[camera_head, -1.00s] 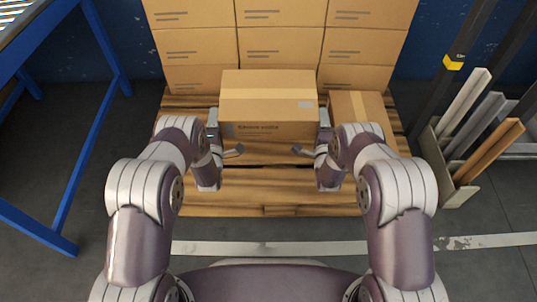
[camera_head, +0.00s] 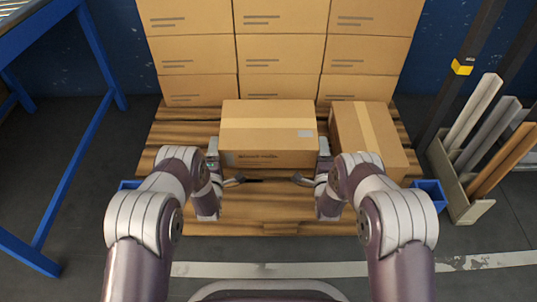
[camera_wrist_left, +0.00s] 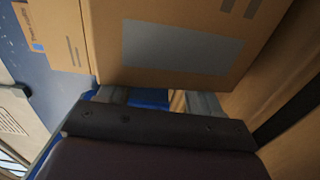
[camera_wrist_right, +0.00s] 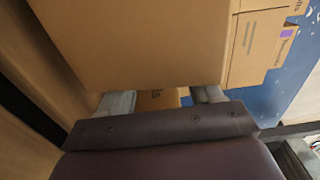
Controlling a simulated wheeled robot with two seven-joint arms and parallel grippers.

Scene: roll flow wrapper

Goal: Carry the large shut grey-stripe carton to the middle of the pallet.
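The large shut carton (camera_head: 268,130) is between my two grippers, over the middle front of the wooden pallet (camera_head: 270,213). It looks level, with a light label on top and print on its front. A grey patch on its side shows in the left wrist view (camera_wrist_left: 180,48). My left gripper (camera_head: 213,152) is at its left side and my right gripper (camera_head: 323,152) at its right side. Both have their fingers spread, with the tips against or very near the carton's sides. Whether its underside touches the pallet is hidden.
A stack of cartons (camera_head: 278,52) stands at the back of the pallet. Another carton (camera_head: 365,140) with a tape strip sits close on the right. A blue table frame (camera_head: 75,170) is at left, and a rack of boards (camera_head: 480,150) at right. Bare pallet slats show at left and front.

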